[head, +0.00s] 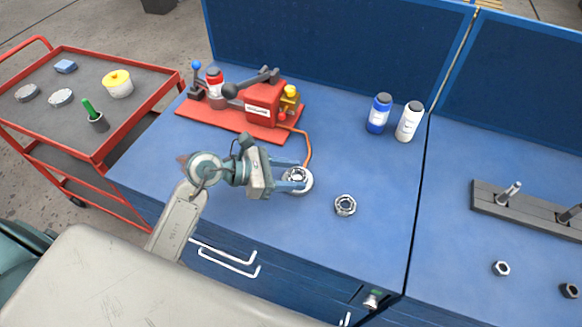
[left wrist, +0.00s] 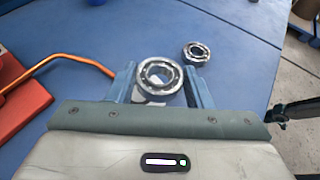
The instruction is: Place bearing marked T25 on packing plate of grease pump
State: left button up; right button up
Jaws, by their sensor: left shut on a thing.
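My left gripper (head: 293,178) is shut on a steel ring bearing (head: 297,175), one finger on each side. The bearing is over a pale round plate (head: 307,184) at the end of the orange hose, seemingly the packing plate. I cannot tell whether they touch. In the left wrist view the held bearing (left wrist: 158,78) sits flat between the fingers. A second bearing (head: 345,205) lies on the blue bench to the right, and also shows in the left wrist view (left wrist: 197,52). No T25 mark is legible. The red grease pump (head: 265,103) stands behind. My right gripper is out of view.
A blue bottle (head: 379,113) and a white bottle (head: 409,121) stand at the back right. A red cart (head: 140,113) is at the left. The bench around the second bearing is clear.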

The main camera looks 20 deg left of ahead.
aim_at(291, 174)
pick_arm(q)
jog(key=shift+w+a, duration=0.2)
jog(key=shift+w, duration=0.65)
jog(key=f+p, duration=0.1)
jog(key=w+f+p, duration=0.1)
jog(key=f, duration=0.1)
jog(key=shift+a+f, duration=0.15)
jog(key=shift+f, duration=0.2)
jog(key=shift+s, duration=0.1)
jog(key=shift+f, duration=0.1)
jog(key=o, duration=0.6)
jog(key=shift+f, duration=0.1)
jog(key=o, duration=0.5)
jog(key=shift+c, duration=0.2)
jog(key=shift+r, duration=0.2)
